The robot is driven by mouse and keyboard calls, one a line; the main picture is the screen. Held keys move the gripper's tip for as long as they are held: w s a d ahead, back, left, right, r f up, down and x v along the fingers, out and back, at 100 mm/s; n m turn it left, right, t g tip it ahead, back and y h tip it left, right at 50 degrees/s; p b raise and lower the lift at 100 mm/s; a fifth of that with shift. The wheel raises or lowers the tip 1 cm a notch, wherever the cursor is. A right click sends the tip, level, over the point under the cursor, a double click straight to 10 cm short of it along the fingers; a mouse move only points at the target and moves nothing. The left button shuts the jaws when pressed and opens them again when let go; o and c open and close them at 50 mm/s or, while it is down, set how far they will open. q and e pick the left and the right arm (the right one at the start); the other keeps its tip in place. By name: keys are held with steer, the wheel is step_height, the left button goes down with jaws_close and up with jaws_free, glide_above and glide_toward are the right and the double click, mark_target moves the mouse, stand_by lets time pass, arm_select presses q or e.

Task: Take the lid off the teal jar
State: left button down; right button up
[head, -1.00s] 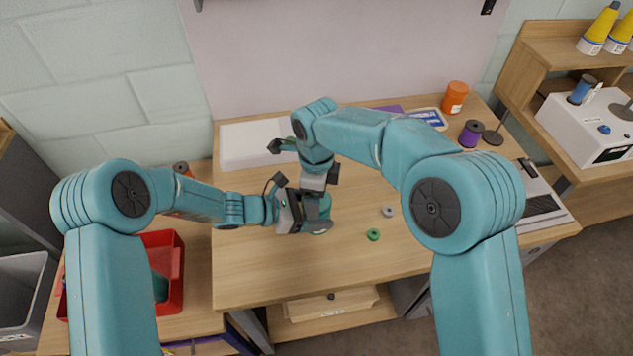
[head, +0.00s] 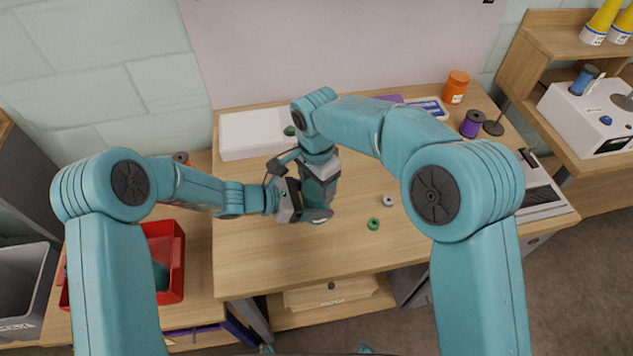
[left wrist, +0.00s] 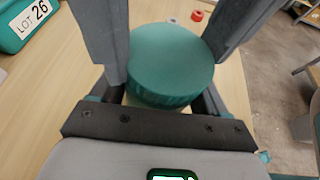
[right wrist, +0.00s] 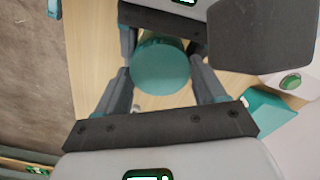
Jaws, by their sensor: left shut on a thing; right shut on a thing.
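The teal jar's round lid, with a flat top and ridged rim, shows in the left wrist view (left wrist: 172,62) and the right wrist view (right wrist: 160,66). In the head view the jar is mostly hidden by both grippers above the middle of the table. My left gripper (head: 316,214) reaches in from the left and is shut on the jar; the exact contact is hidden. My right gripper (head: 322,192) comes from above and is shut at the lid, its fingers on either side. The lid's seam with the jar is not clear.
A green ring (head: 374,224) and a grey ring (head: 388,200) lie right of the grippers. A white box (head: 245,135), an orange jar (head: 456,86) and a purple spool (head: 471,123) stand at the back. A red bin (head: 176,270) is at left. The front tabletop is clear.

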steer(key=n, duration=0.3)
steer(key=shift+w, duration=0.1)
